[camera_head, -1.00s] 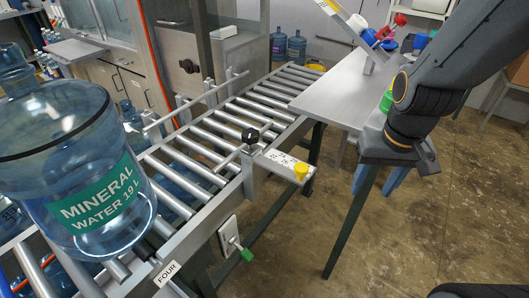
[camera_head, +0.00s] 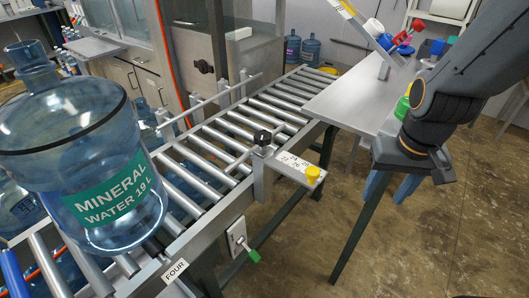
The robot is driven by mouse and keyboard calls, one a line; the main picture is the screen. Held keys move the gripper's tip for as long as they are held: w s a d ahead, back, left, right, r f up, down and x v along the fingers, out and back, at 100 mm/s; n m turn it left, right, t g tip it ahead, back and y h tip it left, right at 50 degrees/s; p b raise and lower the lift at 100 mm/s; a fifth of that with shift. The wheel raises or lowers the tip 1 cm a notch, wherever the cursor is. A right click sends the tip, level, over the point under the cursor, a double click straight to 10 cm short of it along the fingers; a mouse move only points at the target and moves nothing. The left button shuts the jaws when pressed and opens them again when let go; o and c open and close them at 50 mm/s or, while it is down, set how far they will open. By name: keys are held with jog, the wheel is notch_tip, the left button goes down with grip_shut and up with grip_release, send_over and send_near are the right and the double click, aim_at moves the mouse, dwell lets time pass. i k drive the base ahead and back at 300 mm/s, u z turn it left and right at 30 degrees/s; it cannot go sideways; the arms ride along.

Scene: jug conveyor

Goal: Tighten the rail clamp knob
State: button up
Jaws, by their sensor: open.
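A black lobed knob (camera_head: 263,138) sits on top of a metal clamp bracket (camera_head: 262,175) at the conveyor's near side rail. A pale scale plate (camera_head: 293,164) with numbers sticks out to the right from it. A yellow knob (camera_head: 313,174) is at the plate's outer end. I cannot tell how tight either knob is. My gripper (camera_head: 391,188) hangs at the right with its two blue fingers apart and pointing down. It is empty, and in the picture it is right of both knobs, touching neither.
A large water jug (camera_head: 85,160) stands on the conveyor rollers at the left. A green-handled lever (camera_head: 253,255) hangs below the rail. A grey table (camera_head: 345,100) with coloured-capped items lies behind my gripper. The floor at the lower right is clear.

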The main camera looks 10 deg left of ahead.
aim_at(263, 138)
jog(key=u, duration=0.05)
jog(key=k, duration=0.4)
jog(key=u, duration=0.8)
